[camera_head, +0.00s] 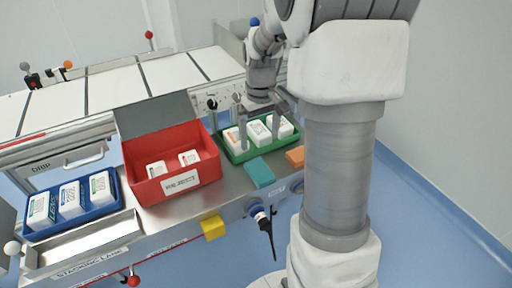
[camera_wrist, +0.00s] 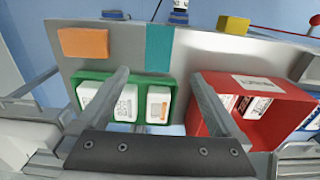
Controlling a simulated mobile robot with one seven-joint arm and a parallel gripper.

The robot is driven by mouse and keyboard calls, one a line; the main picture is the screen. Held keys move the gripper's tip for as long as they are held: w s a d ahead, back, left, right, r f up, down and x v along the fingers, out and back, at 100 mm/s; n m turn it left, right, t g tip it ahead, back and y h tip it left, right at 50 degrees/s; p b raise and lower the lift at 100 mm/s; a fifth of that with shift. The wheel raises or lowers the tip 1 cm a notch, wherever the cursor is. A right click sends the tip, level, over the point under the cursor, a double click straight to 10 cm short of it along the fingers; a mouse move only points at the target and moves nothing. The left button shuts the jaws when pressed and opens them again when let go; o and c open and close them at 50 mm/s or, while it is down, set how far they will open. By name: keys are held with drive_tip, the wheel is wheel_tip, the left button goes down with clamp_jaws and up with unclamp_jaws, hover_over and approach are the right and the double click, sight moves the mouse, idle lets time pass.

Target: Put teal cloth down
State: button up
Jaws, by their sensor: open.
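The teal cloth (camera_head: 260,172) lies flat on the steel counter, in front of the green tray (camera_head: 234,157). The cloth is apart from the fingers.
An orange block or cloth (camera_head: 295,157) lies right of the teal cloth. The green tray holds white boxes. A red bin (camera_head: 208,161) with a raised grey lid stands to the left, and a blue tray (camera_head: 112,205) farther left. A yellow block (camera_head: 213,228) is at the counter's front edge.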

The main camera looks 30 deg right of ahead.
drive_tip(key=s+a+r+t, duration=0.2)
drive_tip(key=s+a+r, duration=0.4)
drive_tip(key=s, duration=0.3)
drive_tip(key=s+a+r+t, duration=0.3)
drive_tip(key=s+a+r, duration=0.3)
drive_tip(key=s, duration=0.3)
drive_tip(key=shift+s+r, duration=0.25)
drive_tip(key=shift+r, duration=0.15)
drive_tip(key=shift+w+a, duration=0.1)
wheel_tip(320, 180, up, 17)
drive_tip(key=p, duration=1.7)
drive_tip(key=shift+r, duration=0.15)
